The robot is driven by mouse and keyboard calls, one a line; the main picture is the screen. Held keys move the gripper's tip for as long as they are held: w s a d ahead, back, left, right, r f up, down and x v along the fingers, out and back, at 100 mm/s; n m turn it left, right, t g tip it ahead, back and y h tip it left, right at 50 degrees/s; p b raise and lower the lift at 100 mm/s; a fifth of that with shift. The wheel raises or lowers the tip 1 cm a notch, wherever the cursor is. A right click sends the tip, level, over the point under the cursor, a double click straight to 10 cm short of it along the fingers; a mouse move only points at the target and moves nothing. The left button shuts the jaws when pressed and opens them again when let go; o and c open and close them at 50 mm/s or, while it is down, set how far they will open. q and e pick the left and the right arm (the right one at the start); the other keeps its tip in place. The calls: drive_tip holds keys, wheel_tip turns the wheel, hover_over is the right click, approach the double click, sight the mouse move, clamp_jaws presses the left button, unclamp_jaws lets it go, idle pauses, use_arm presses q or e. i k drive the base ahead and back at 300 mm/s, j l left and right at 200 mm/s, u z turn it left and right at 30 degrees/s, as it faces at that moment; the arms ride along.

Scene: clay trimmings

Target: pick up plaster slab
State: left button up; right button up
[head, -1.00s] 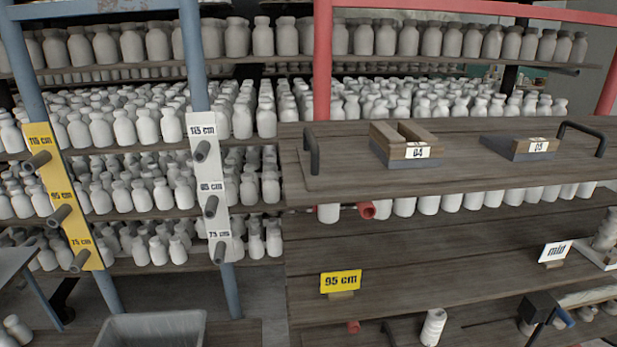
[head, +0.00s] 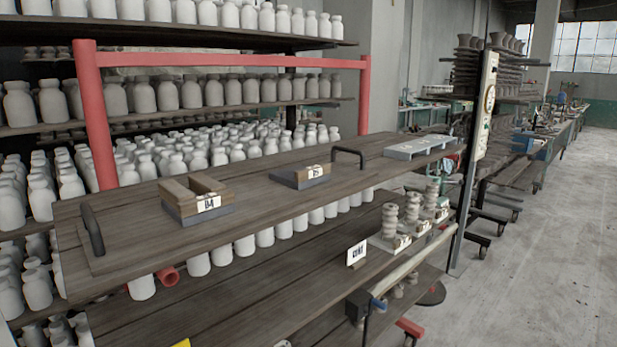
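A flat pale grey slab (head: 420,147), which looks like the plaster slab, lies at the far right end of the upper wooden shelf board (head: 262,215). Small details show on its top, but they are too small to make out. Neither of my grippers is in the head view, so their position relative to the slab does not show.
Two dark grey blocks with wooden pieces and numbered tags, a left one (head: 195,200) and a right one (head: 300,177), sit on the same board. Black handles (head: 92,230) (head: 348,154) stand up from it. Stacked grey pieces (head: 389,220) stand below. Open floor (head: 540,250) lies right.

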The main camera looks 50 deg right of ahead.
sight(298, 177)
drive_tip(key=z, duration=1.5)
